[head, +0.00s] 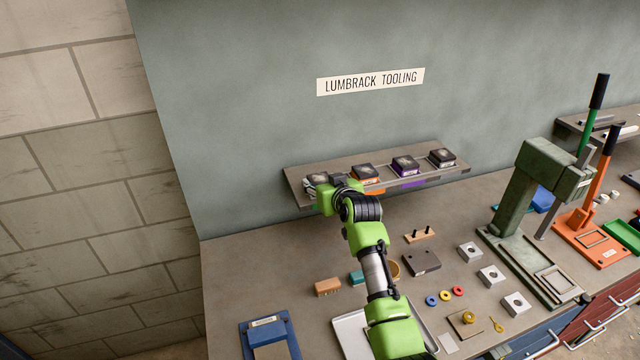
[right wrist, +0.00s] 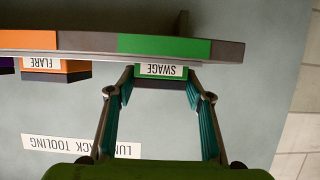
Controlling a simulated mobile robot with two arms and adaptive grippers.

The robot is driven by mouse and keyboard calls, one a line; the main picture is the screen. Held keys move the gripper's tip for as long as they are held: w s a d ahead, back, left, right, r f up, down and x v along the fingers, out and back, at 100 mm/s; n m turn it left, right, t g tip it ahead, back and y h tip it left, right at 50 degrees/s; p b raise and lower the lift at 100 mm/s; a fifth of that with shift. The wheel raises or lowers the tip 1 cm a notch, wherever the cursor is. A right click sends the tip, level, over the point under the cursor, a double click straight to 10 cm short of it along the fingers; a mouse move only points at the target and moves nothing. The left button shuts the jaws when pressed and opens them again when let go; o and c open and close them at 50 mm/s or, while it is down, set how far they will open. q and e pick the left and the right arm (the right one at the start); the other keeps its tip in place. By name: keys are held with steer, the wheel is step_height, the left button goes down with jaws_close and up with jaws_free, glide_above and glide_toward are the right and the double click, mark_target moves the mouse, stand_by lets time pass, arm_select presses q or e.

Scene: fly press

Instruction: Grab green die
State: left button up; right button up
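The green die (right wrist: 161,72), labelled SWAGE, sits on the wall shelf above a green shelf strip; the right wrist view shows it upside down. In the head view its dark top (head: 316,178) shows at the shelf's left end, partly hidden by my right gripper (head: 325,186). In the right wrist view the right gripper (right wrist: 160,76) is open, with one fingertip close to each side of the die. I cannot tell whether they touch it. My left gripper is not in view.
On the shelf (head: 290,172), an orange die (head: 365,173) marked FLARE, a purple die (head: 405,166) and another dark die (head: 442,158) stand to the right. Below, the bench holds blocks, rings and a green press (head: 520,210). The wall is close behind.

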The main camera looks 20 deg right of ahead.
jaws_close()
steer(key=shift+r, duration=0.2)
steer(key=shift+w, duration=0.1)
